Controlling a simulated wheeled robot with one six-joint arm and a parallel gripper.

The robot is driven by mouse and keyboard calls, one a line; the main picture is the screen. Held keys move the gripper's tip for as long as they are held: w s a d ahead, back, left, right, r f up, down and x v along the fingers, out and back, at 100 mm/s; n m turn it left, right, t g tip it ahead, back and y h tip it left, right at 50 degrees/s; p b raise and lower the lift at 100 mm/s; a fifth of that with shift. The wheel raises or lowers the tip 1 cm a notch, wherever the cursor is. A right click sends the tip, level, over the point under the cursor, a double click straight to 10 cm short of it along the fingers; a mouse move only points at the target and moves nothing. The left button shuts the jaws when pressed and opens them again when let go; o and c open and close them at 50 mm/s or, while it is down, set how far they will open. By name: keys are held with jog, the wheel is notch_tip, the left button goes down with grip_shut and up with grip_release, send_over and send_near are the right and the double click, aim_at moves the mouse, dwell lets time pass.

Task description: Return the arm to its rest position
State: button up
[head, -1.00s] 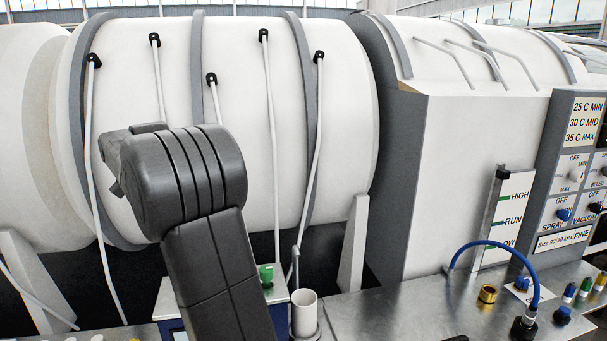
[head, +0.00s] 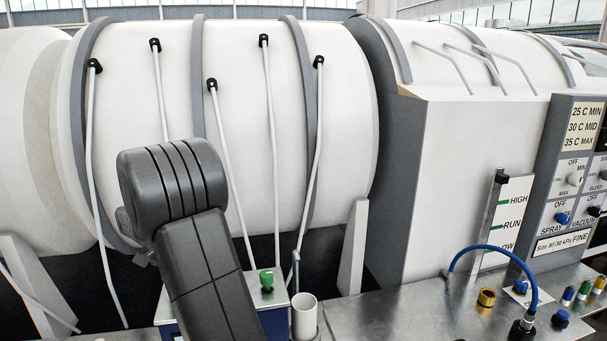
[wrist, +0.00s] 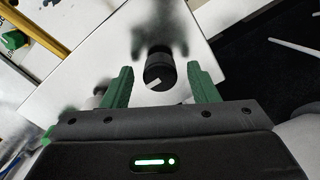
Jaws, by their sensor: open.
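My arm's dark grey links rise at the lower left of the head view, in front of the white drum. A black round knob or cap (wrist: 159,68) with a white mark shows between and beyond the fingers, over a pale panel. I cannot tell how far it is from the fingertips. Nothing is visibly gripped.
The white drum (head: 245,120) with thin hoses fills the back. A control panel (head: 570,190) stands at the right.

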jog(key=n, duration=0.4)
jog(key=shift+n, duration=0.4)
jog(key=n, duration=0.3)
jog(key=shift+n, duration=0.4)
jog(key=n, duration=0.4)
jog(key=shift+n+b, duration=0.35)
jog(key=shift+n, duration=0.05)
jog(key=n, duration=0.4)
